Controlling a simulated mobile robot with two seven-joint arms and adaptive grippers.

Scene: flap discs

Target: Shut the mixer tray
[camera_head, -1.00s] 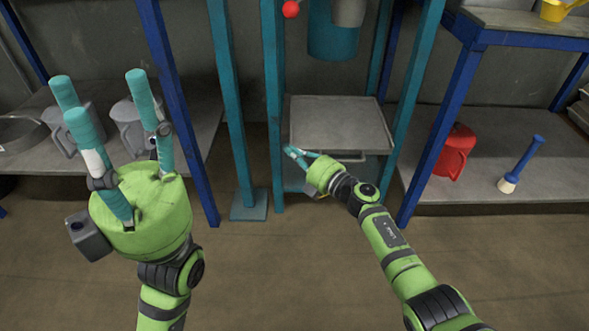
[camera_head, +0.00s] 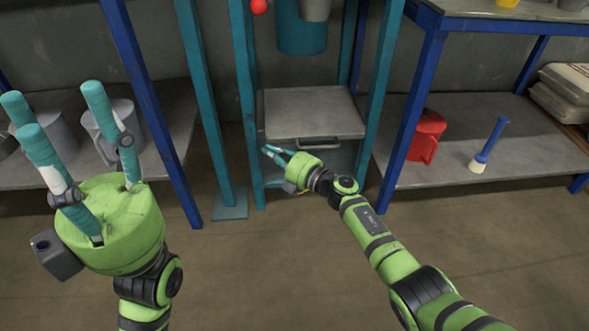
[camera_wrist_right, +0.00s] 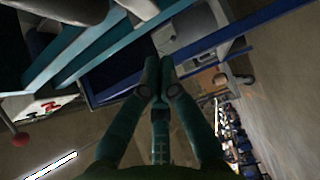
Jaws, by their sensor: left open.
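The mixer tray (camera_head: 312,108) is a flat grey tray between the teal posts of the mixer frame, under a teal cylinder (camera_head: 302,35). It has a dark bar handle (camera_head: 318,142) on its front edge. My right gripper (camera_head: 268,150) is just below and in front of the tray's front left corner, left of the handle. Its fingers are together and empty in the right wrist view (camera_wrist_right: 159,66). I cannot tell whether it touches the tray. My left gripper (camera_head: 58,115) is open and empty, fingers up, at the left, away from the tray.
A red ball knob (camera_head: 259,6) is above the tray's left side. The right shelf (camera_head: 545,160) holds a red jug (camera_head: 427,138), a blue-handled brush (camera_head: 490,147) and sacks (camera_head: 562,98). Grey jugs stand on the left shelf (camera_head: 168,135). The floor in front is clear.

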